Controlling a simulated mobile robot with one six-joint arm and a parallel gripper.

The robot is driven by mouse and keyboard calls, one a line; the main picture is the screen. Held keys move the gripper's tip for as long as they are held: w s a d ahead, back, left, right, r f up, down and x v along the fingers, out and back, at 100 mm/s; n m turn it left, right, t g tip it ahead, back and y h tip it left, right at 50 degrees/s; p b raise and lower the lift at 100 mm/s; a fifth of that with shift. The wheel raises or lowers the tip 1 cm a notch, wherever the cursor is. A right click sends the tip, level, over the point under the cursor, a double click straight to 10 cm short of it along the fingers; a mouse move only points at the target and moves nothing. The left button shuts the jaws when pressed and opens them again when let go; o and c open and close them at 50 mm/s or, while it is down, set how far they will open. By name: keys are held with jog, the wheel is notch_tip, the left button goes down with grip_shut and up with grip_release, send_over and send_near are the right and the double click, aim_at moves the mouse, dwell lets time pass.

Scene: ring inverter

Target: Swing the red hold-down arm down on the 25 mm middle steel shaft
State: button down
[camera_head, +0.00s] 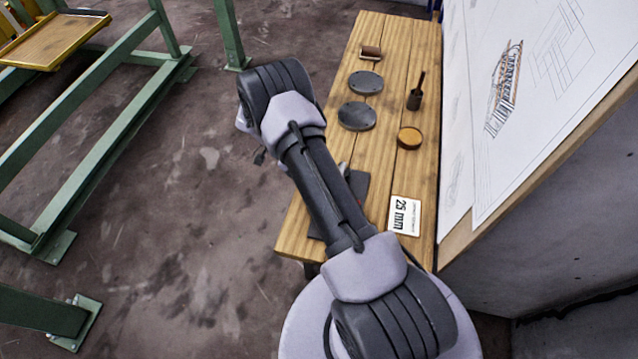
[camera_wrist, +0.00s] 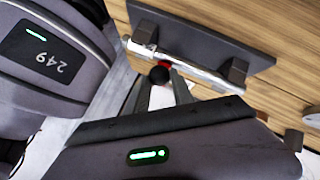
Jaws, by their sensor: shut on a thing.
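In the wrist view, a bright steel shaft (camera_wrist: 185,66) lies across two dark blocks on a dark base plate (camera_wrist: 205,35). A small patch of red (camera_wrist: 165,64), seemingly part of the red hold-down arm, shows beside the shaft's near side; most of that arm is hidden. A black ball knob (camera_wrist: 159,75) sits just in front of the red. My gripper (camera_wrist: 161,84) has its fingertips at the knob and is shut on it. Whether the red arm touches the shaft I cannot tell. In the head view my arm hides the gripper and most of the base plate (camera_head: 357,188).
A drawing board (camera_head: 510,90) stands along the right. Green steel frames (camera_head: 90,130) stand at left.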

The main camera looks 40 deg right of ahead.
jog(key=shift+a+f+b, duration=0.45)
jog(key=shift+f+b, duration=0.15)
jog(key=shift+f, duration=0.2)
jog(key=shift+s+f, duration=0.1)
jog(key=shift+f, duration=0.05)
jog(key=c, duration=1.5)
grip_release()
jog(key=o, duration=0.4)
jog(key=shift+f, duration=0.1)
jog(key=shift+w+d, duration=0.15)
jog(key=shift+w, duration=0.15)
jog(key=shift+r, duration=0.3)
